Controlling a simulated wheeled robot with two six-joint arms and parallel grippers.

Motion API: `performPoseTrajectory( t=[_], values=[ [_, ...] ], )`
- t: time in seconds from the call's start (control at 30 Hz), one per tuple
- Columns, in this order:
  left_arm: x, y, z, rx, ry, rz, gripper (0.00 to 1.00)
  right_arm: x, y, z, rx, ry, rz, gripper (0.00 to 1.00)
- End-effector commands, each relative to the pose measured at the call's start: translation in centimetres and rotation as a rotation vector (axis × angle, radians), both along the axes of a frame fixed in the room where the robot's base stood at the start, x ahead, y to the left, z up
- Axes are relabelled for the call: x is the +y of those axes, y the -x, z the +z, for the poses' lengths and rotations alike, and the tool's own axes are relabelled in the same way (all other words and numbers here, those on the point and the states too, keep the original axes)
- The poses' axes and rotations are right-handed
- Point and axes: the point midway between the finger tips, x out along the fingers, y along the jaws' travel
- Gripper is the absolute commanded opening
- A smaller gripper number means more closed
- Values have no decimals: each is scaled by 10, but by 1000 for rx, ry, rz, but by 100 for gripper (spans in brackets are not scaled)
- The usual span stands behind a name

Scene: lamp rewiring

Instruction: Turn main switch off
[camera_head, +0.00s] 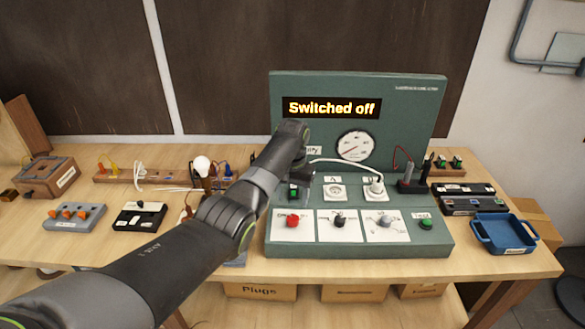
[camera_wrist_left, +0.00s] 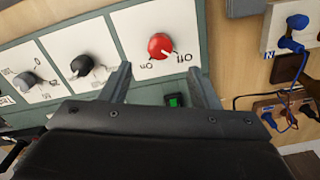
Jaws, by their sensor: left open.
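The red main switch knob (camera_head: 292,221) is on the front left of the green panel (camera_head: 360,246). In the left wrist view the knob (camera_wrist_left: 160,45) sits on a white plate with On and Off labels, and its pointer appears turned toward Off. The panel's display (camera_head: 331,107) reads "Switched off". My left gripper (camera_wrist_left: 158,74) is open and empty, with its fingers apart and not touching the knob. In the head view my left gripper (camera_head: 305,172) is above and behind the knob, its fingertips partly hidden. My right gripper is not in view.
A black knob (camera_head: 339,220), a grey knob (camera_head: 385,222) and a green button (camera_head: 425,224) lie right of the red knob. A white cable (camera_head: 345,163) loops behind to a plug. A blue tray (camera_head: 503,233) stands at the right. Small boxes with switches stand at the left.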

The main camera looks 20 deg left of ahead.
Motion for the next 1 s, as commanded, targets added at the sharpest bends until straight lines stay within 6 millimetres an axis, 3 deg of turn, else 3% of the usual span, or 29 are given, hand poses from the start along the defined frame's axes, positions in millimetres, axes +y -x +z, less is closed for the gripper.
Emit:
performPoseTrajectory(
  t=[0.2,0.43,0.87,1.0],
  values=[
    [1,-1,49,-6,-2,1,55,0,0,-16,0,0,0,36],
    [1,-1,85,-4,-1,1,55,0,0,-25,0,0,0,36],
    [1,0,94,-1,-1,1,55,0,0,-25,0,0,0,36],
    [3,3,82,-3,-1,1,55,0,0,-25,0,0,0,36]
  ],
)
